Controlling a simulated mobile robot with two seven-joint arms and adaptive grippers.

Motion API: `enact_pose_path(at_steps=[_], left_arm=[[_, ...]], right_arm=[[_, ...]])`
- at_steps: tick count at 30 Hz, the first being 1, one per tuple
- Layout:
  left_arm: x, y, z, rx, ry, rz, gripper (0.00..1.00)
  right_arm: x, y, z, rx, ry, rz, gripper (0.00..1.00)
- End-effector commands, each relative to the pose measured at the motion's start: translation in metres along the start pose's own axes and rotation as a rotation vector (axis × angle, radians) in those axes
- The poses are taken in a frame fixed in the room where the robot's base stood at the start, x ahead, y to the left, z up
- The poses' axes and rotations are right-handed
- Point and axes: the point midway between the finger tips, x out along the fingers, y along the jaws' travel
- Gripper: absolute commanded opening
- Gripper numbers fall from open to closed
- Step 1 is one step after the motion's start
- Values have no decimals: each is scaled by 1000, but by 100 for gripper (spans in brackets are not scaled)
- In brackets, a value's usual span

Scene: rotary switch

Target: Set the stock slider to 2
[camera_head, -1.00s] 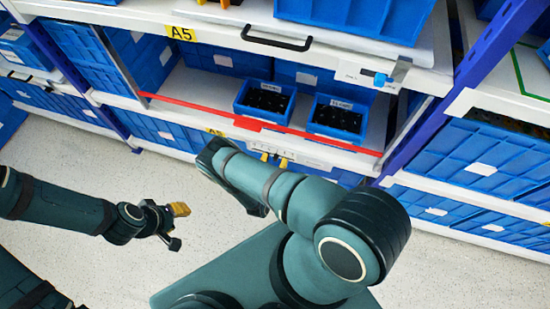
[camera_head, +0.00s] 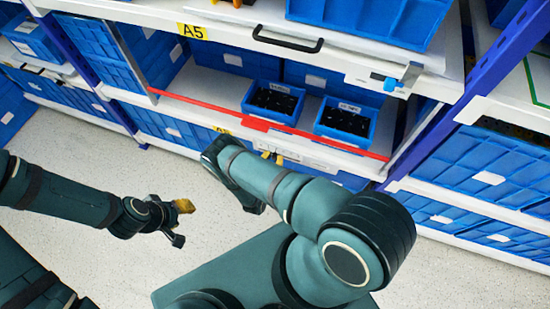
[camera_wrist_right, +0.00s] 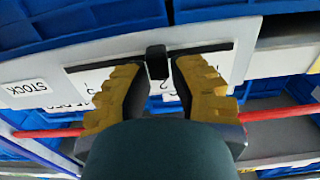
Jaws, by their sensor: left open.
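In the right wrist view, the stock slider is a black knob (camera_wrist_right: 157,62) on a dark horizontal slot in a white plate, with a STOCK label (camera_wrist_right: 26,87) to its left. The knob stands close to the printed 2 (camera_wrist_right: 164,86), and a 1 shows further left. My right gripper (camera_wrist_right: 160,68) has its yellow-padded fingers on either side of the knob; whether they touch it is unclear. In the head view, my right gripper (camera_head: 272,157) is at the shelf's lower edge, mostly behind my arm. My left gripper (camera_head: 182,224) is open and empty over the floor.
A red bar (camera_head: 210,109) crosses the shelf front above my right gripper. Two blue bins (camera_head: 345,120) with black parts stand behind it. A blue-knobbed control (camera_head: 390,84) is on the upper shelf edge. The floor at left is clear.

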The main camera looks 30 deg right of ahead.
Motion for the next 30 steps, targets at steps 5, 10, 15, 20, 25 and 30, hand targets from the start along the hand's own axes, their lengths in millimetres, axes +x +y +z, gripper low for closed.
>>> enact_pose_path(at_steps=[5,10,15,20,25,30], left_arm=[[0,0,0,0,0,0,41],[0,0,0,0,0,0,41],[0,0,0,0,0,0,41],[0,0,0,0,0,0,41],[0,0,0,0,0,0,41],[0,0,0,0,0,0,41]], right_arm=[[0,0,0,0,1,1,48],[0,0,0,0,0,1,48],[0,0,-8,-1,1,1,48],[0,-1,-32,1,1,0,48],[0,-1,-62,1,1,1,48],[0,0,-87,1,1,1,48]])
